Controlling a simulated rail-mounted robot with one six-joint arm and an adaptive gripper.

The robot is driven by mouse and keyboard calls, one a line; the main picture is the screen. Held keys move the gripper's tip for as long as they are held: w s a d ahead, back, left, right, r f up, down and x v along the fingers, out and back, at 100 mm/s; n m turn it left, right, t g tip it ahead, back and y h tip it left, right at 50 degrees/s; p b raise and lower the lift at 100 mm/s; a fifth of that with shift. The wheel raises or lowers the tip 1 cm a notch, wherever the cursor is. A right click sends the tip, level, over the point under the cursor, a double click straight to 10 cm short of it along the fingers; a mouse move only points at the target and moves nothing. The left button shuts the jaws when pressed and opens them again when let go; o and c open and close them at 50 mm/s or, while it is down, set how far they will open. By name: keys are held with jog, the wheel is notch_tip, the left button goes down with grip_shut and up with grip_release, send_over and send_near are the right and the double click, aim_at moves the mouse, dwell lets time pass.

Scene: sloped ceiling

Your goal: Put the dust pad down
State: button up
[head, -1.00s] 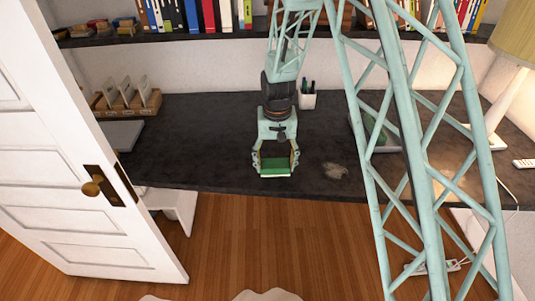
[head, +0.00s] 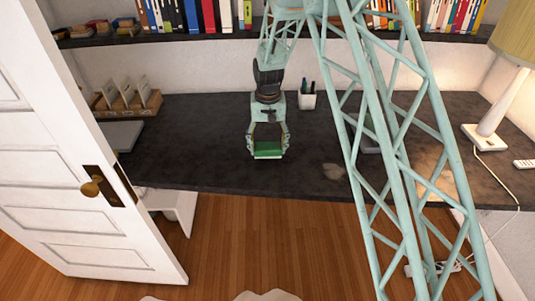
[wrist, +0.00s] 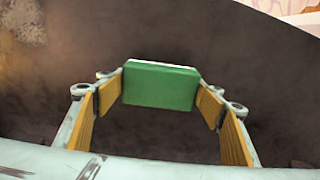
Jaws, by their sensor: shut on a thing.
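The dust pad is a green block with a pale edge. It shows in the head view (head: 268,150) and in the wrist view (wrist: 160,86). My gripper (head: 268,146) is shut on the pad, with one yellow-lined finger at each end of it, as the wrist view (wrist: 161,92) also shows. The pad is over the dark desk top (head: 200,140); I cannot tell whether it touches the surface or hangs just above it.
A pale dust patch (head: 334,171) lies right of the gripper. A pen cup (head: 307,98) and a card holder (head: 128,103) stand at the back. A lamp (head: 488,130) is at the right. A white door (head: 75,170) stands at the left.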

aim_at(268, 153)
jog(key=shift+w, duration=0.1)
jog(key=shift+w+a, duration=0.1)
jog(key=shift+w, duration=0.1)
jog(key=shift+f, duration=1.75)
jog(key=shift+f+b, duration=0.15)
jog(key=shift+b, duration=0.2)
jog(key=o, duration=1)
jog(key=shift+c, duration=0.2)
notch_tip(268, 153, up, 12)
jog(key=shift+f+p, duration=0.25)
jog(key=shift+p, duration=0.4)
jog(key=shift+r, duration=0.4)
